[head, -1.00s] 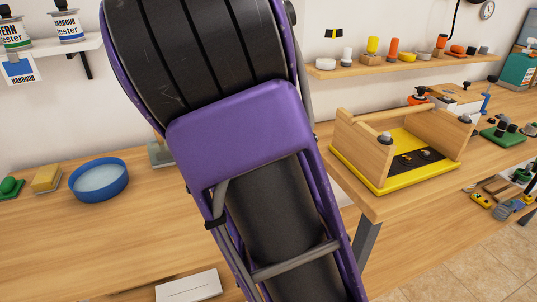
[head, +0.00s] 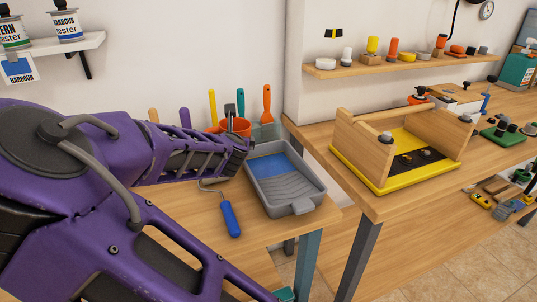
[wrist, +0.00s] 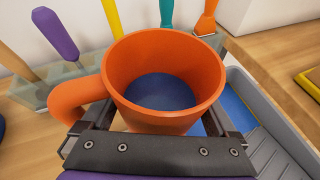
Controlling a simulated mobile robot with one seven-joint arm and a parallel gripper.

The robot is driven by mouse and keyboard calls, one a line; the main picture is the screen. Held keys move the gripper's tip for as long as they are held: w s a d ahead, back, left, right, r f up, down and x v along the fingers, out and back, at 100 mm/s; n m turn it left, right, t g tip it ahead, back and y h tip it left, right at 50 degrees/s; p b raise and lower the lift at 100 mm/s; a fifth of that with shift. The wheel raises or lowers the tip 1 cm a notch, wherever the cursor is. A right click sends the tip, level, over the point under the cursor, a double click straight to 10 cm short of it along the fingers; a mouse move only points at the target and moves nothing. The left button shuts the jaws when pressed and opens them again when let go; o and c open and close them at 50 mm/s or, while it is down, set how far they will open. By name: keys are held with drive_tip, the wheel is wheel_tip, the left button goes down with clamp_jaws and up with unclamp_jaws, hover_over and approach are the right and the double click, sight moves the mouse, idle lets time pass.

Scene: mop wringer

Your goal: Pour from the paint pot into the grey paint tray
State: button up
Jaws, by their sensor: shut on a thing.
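The paint pot (wrist: 160,115) is an orange mug-like pot with a side handle and blue paint inside. My gripper (wrist: 157,125) is shut on it, one finger on each side. In the head view the orange pot (head: 240,127) is partly hidden behind my purple wrist, over or just beyond the tray's far left end. The grey paint tray (head: 290,186) lies on the wooden bench with a ribbed slope towards the front and blue in its deep end. Its edge also shows at the right of the wrist view (wrist: 272,135). The pot's exact tilt is hard to tell.
A roller with a blue handle (head: 230,219) lies left of the tray. Several coloured-handled tools stand in a clear holder (wrist: 30,95) behind the pot.

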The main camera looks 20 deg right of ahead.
sight(234, 126)
drive_tip(key=shift+a+f+n, duration=0.2)
drive_tip(key=shift+n, duration=0.1)
drive_tip(key=shift+r+p, duration=1.1)
drive_tip(key=shift+r, duration=0.95)
